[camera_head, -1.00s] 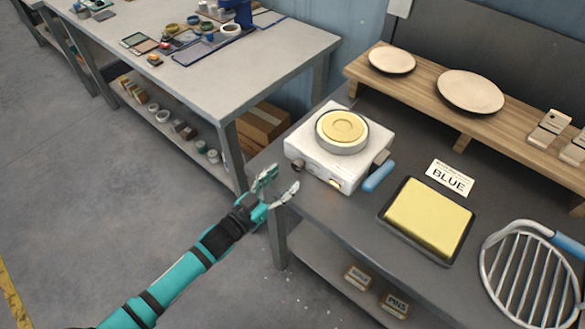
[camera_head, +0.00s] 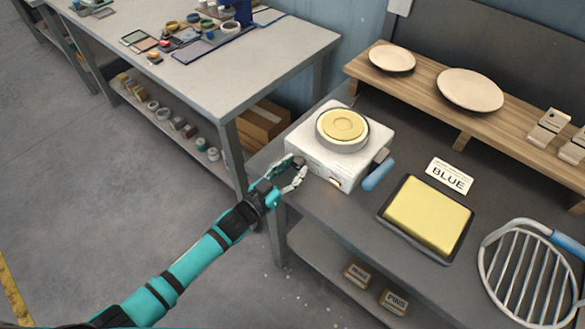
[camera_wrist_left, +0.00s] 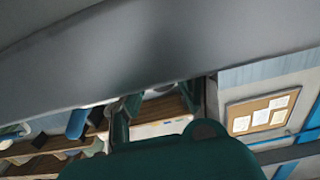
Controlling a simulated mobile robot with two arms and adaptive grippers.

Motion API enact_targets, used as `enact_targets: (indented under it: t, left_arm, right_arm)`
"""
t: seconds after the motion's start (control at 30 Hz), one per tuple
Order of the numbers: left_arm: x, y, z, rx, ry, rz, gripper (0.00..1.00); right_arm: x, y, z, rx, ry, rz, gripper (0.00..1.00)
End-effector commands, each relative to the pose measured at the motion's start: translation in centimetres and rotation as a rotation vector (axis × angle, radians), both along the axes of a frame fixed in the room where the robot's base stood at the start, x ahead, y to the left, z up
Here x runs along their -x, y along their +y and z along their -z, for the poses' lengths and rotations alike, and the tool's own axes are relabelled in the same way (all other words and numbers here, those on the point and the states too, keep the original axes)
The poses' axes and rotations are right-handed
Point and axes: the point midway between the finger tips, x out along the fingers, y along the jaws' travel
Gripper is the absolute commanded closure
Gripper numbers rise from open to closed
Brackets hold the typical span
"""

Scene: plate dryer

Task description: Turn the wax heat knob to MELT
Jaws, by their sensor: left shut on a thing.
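The white wax heater (camera_head: 322,155) stands at the left end of the dark bench, with a round pot (camera_head: 342,130) of pale yellow wax on top. My left gripper (camera_head: 299,167) is at the heater's front left, its fingers closed around the dark wax heat knob, which they mostly hide. The knob's setting and any MELT mark cannot be read. A small yellowish gauge or light (camera_head: 335,183) shows on the heater's front, right of the gripper. In the left wrist view, the teal gripper body (camera_wrist_left: 165,160) fills the lower middle, and the knob cannot be made out. My right gripper is not in view.
A blue handle (camera_head: 378,174) sticks out at the heater's right. A dark tray (camera_head: 388,222) with a yellow slab, a BLUE card (camera_head: 450,177) and a wire rack (camera_head: 528,275) lie farther right. A wooden shelf (camera_head: 430,112) with plates runs behind. Floor left of the bench is clear.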

Motion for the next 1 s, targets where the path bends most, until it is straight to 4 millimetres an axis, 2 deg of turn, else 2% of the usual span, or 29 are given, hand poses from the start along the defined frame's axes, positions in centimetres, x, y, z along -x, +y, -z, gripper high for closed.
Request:
enact_targets:
  t: [0.1, 0.2, 0.53, 0.87, 0.9, 1.0]
  left_arm:
    - [0.03, -0.01, 0.02, -0.001, -0.001, 0.0, 1.0]
    - [0.02, 0.0, 0.07, -0.036, -0.026, 0.0, 1.0]
    - [-0.02, 0.07, 0.1, -0.374, -0.272, 0.0, 1.0]
    - [-0.02, 0.07, 0.01, -0.404, -0.293, 0.0, 1.0]
    - [-0.02, 0.07, 0.01, -0.403, -0.293, 0.0, 0.64]
    - [-0.02, 0.07, 0.01, -0.403, -0.293, 0.0, 0.51]
  right_arm:
    - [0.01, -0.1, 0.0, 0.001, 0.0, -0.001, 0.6]
    - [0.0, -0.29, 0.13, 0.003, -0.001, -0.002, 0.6]
    - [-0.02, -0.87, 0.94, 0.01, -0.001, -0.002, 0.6]
    - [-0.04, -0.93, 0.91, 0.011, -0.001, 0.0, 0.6]
    - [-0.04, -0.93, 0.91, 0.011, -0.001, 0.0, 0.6]
    - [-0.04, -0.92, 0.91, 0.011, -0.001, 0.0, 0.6]
